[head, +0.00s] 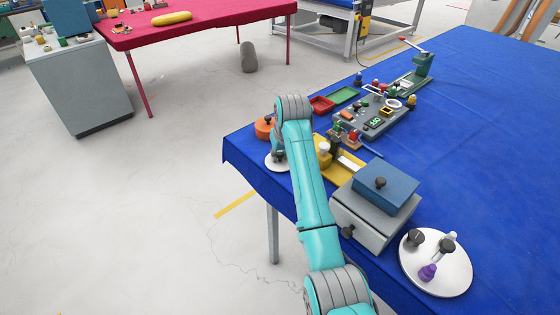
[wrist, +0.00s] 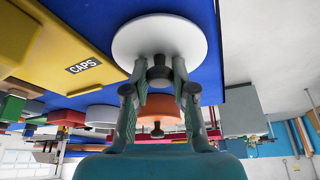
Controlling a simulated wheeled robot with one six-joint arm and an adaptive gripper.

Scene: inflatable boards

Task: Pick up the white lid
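The white lid (wrist: 160,28) is a round white disc with a dark knob (wrist: 159,75). In the wrist view it is at the top centre. In the head view the white lid (head: 277,165) lies at the blue table's left corner, partly hidden by my arm. My gripper (wrist: 160,66) has one finger on each side of the knob. The fingers stand apart, with what looks like a narrow gap to the knob on each side. The head view mostly hides the fingers behind the arm.
An orange round lid (head: 264,128) with a dark knob is just beyond the white one. A yellow tray marked CAPS (wrist: 92,45) lies beside it. A grey box with a blue lid (head: 382,185) and a white disc with several knobs (head: 453,277) are nearer on the blue table (head: 480,130).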

